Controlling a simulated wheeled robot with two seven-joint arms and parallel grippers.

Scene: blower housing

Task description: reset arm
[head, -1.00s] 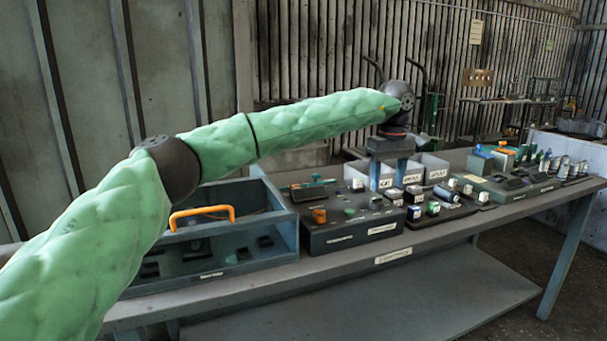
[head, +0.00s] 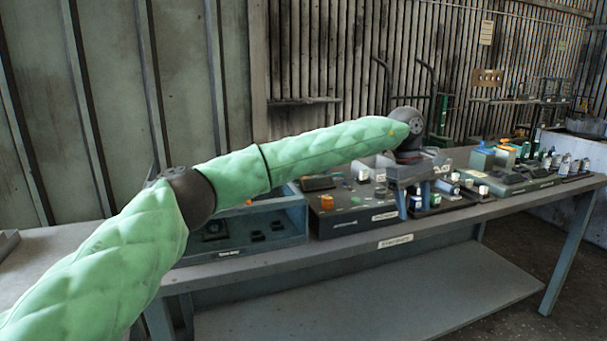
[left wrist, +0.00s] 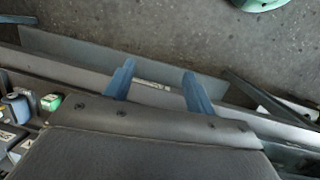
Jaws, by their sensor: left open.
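My left gripper (head: 412,197) has two blue fingers pointing down, spread apart with nothing between them. In the left wrist view the open fingers (left wrist: 159,76) show over the table's front edge, with floor beyond. My green left arm reaches across from the left. It covers much of the blue-grey open box (head: 275,248) and nearly all of its orange handle. My right gripper is not in view.
The grey workbench (head: 420,232) carries small parts and a tray of bottles (head: 545,178) at the right. Light bins stand behind the gripper, partly hidden. A green part (left wrist: 52,102) lies left of the fingers in the wrist view.

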